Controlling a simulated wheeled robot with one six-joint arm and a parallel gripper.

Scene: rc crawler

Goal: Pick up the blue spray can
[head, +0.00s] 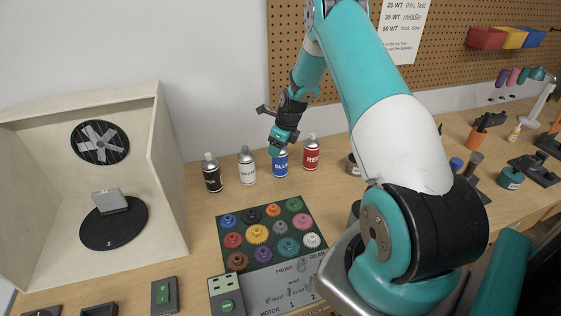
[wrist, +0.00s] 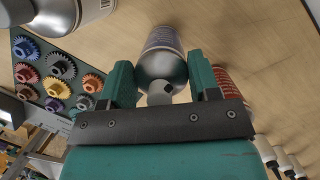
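The blue spray can (head: 280,164) stands upright on the wooden table in the head view, between the white and red cans. My gripper (head: 277,148) is right above it and hides its cap. In the wrist view, the can (wrist: 162,62) shows its silver shoulder and pale cap between the two teal fingers of my gripper (wrist: 161,75). The fingers are open, one on each side of the can's top, with very little gap. I cannot tell whether either finger touches it.
The white can (head: 247,166) and black can (head: 212,173) stand to the left, the red can (head: 311,153) close on the right. A dark gear tray (head: 222,222) lies in front. A spray booth (head: 172,180) stands at left, a pegboard (head: 290,75) behind.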

